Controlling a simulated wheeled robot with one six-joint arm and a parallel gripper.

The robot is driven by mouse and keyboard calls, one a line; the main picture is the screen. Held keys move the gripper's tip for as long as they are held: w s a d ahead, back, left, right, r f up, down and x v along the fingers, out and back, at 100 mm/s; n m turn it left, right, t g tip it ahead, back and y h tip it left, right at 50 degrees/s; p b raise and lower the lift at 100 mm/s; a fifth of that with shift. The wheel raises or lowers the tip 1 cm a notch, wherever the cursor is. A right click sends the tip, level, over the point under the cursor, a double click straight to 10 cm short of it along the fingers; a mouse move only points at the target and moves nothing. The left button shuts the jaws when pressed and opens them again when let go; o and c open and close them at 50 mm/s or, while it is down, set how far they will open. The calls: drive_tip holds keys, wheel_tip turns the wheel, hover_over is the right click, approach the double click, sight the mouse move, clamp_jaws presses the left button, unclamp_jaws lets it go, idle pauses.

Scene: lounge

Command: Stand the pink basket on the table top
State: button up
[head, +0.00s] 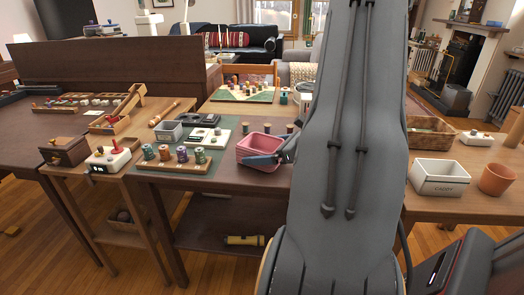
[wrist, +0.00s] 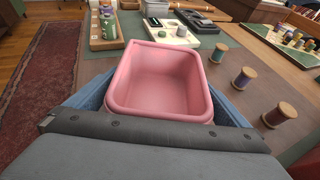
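The pink basket (head: 259,149) is upright, open and empty, above or on the near part of the dark wooden table top (head: 235,181). In the wrist view the basket (wrist: 160,78) fills the space between the blue fingers of my gripper (wrist: 162,100), one along each side. My gripper (head: 277,155) looks shut on the basket, with the fingers against its outer walls. I cannot tell whether its base touches the table. My arm hides part of the table to the right.
Several spools on a wooden rack (wrist: 107,28) and a white tray (wrist: 172,35) stand beyond the basket. Loose spools (wrist: 243,78) stand to its right. A grey bin (head: 168,131) is at the left. A white crate (head: 439,177) and a terracotta pot (head: 496,179) stand right of my arm.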

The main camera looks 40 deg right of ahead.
drive_tip(key=shift+r, duration=0.1)
drive_tip(key=shift+s+r, duration=0.15)
drive_tip(key=v, duration=1.1)
drive_tip(key=shift+s+d+r, duration=0.1)
drive_tip(key=shift+s, duration=0.25)
